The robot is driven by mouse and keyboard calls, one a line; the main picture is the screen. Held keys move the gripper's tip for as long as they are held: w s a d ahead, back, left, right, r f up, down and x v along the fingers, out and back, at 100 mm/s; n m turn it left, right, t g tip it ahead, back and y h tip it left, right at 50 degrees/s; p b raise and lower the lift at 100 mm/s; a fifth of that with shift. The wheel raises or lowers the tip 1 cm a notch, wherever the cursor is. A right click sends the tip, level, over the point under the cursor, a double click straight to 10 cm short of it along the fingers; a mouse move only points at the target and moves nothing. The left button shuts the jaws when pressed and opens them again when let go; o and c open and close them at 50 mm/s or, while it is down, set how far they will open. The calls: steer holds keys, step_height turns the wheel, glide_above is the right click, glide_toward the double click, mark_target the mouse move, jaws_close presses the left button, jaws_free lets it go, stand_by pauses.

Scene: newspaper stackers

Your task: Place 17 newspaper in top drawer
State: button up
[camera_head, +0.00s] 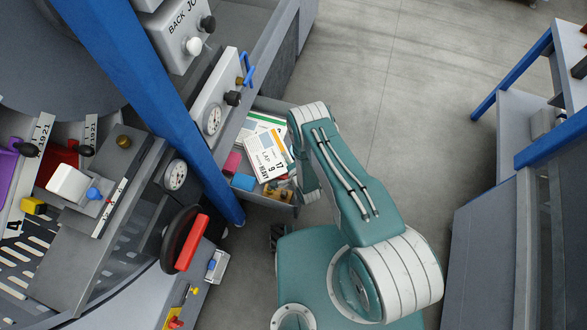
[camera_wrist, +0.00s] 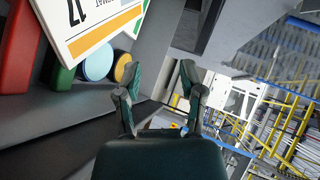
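A newspaper marked 17 (camera_head: 265,157) lies tilted on top of other papers (camera_head: 256,124) in an open drawer (camera_head: 268,203) beside the machine. In the wrist view the 17 newspaper (camera_wrist: 98,22) shows upside down at the upper left, its corner over other drawer contents. My gripper (camera_wrist: 158,85) has its two fingers spread apart with nothing between them. It is to the right of the newspaper and apart from it in that view. In the head view my arm hides the gripper and the right edge of the papers.
Pink (camera_head: 232,163), blue (camera_head: 243,181) and brown items (camera_head: 278,192) sit in the drawer's near end. A blue post (camera_head: 150,80) and a red-handled wheel (camera_head: 184,243) stand left. A blue-framed bench (camera_head: 500,78) stands right. Open floor (camera_head: 400,90) lies between.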

steer(key=v, duration=0.7)
steer(key=w+r+n+g+h, duration=0.1)
steer(key=w+r+n+h, duration=0.15)
steer(key=w+r, duration=1.3)
steer(key=d+r+n+g, duration=0.1)
steer(key=d+r+n, duration=0.1)
steer(key=r, duration=0.8)
steer(key=d+r+n+g, duration=0.1)
steer(key=d+r, duration=0.2)
steer(key=r, duration=0.8)
steer(key=s+d+r+n+g+h, duration=0.1)
steer(key=s+d+r, duration=0.2)
steer(key=s+r, duration=0.45)
steer(key=s+d+r+n+h, duration=0.15)
steer(key=s+r, duration=0.25)
steer(key=r, duration=0.6)
steer(key=s+d+r+n+g, duration=0.1)
steer(key=s+d+r, duration=0.1)
steer(key=s, duration=0.8)
steer(key=s+d+r+n+g, duration=0.1)
steer(key=s+r, duration=0.4)
steer(key=s, duration=0.6)
steer(key=shift+d+n+g, duration=0.35)
steer(key=shift+n+g, duration=0.05)
steer(key=shift+n, duration=0.4)
steer(key=shift+s+r, duration=0.1)
